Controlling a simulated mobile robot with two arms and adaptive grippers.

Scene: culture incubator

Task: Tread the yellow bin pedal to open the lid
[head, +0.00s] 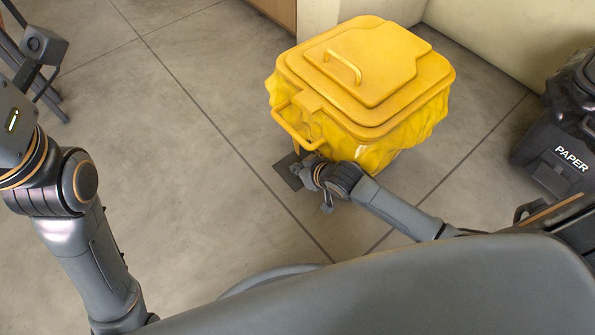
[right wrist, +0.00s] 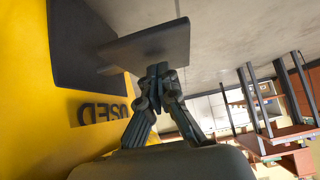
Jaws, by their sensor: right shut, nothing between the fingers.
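The yellow bin (head: 375,75) stands on the floor in the head view, its lid (head: 395,60) closed flat. Its dark pedal plate (head: 287,171) sticks out low at the front left. In the right wrist view, which is upside down, the pedal (right wrist: 148,45) shows beside the bin's yellow wall (right wrist: 75,130). My right gripper (head: 308,172) points down at the pedal with its fingers together and empty. In the right wrist view its fingertips (right wrist: 160,72) overlap the pedal's edge; I cannot tell whether they press on it. My left arm is at the left; its fingertips are out of frame.
A black bin marked PAPER (head: 560,150) stands at the right. A pale wall (head: 490,40) runs behind the bins. The tiled floor (head: 180,170) left of the yellow bin is clear. Shelving or furniture (right wrist: 265,120) shows at the right wrist view's right.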

